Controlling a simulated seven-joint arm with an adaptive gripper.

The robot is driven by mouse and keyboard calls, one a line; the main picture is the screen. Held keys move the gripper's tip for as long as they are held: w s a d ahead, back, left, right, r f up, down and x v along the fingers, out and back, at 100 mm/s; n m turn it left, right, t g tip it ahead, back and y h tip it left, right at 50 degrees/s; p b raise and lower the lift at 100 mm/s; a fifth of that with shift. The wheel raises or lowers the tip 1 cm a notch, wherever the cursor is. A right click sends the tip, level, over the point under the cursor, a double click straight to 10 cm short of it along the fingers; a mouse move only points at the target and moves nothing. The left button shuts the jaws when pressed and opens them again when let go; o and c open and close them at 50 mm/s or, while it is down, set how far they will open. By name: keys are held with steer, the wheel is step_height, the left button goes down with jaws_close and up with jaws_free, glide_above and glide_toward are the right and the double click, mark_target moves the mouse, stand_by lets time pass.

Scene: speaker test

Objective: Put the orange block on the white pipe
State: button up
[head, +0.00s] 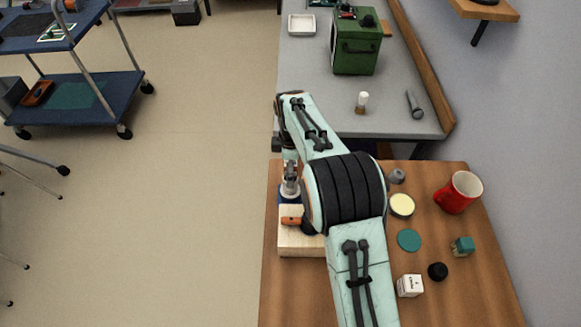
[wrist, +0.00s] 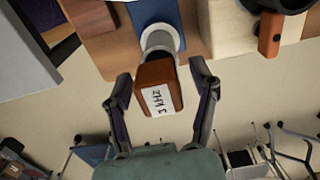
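The fingers are spread, with a visible gap on each side of the block. The block lies in line with the end of the white pipe (wrist: 158,38) and covers part of it. I cannot tell whether they touch. The pipe is on a blue base (wrist: 155,13). In the head view, the white pipe (head: 290,187) shows below my gripper at the table's left edge. The block is not clear there.
Beside the pipe is a pale wooden block (head: 297,244) with an orange piece (head: 291,221) and a dark round part. A red mug (head: 456,193), yellow-topped tin (head: 402,205), green disc (head: 409,240) and white box (head: 410,286) stand to the right.

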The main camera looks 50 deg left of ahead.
step_height(320, 180, up, 12)
steer(key=shift+r, duration=0.15)
stand_by(0.3)
steer(key=w+d+r+m, duration=0.1)
steer(key=d+r+m, duration=0.25)
steer(key=d, duration=0.55)
steer(key=d+r+m, duration=0.2)
steer(key=d+m, duration=0.3)
steer(key=d, duration=0.3)
steer(key=w+d+r+m, duration=0.1)
steer(key=d+r+m, duration=0.1)
steer(key=d+m, duration=0.5)
steer(key=s+d+f+m, duration=0.2)
steer(key=s+d+m, duration=0.3)
steer(key=s+d, duration=0.3)
steer(key=s+d+f+m, duration=0.3)
steer(key=s+d+m, duration=0.2)
steer(key=s+d, duration=0.3)
steer(key=shift+y, duration=0.4)
steer(key=shift+d, duration=0.1)
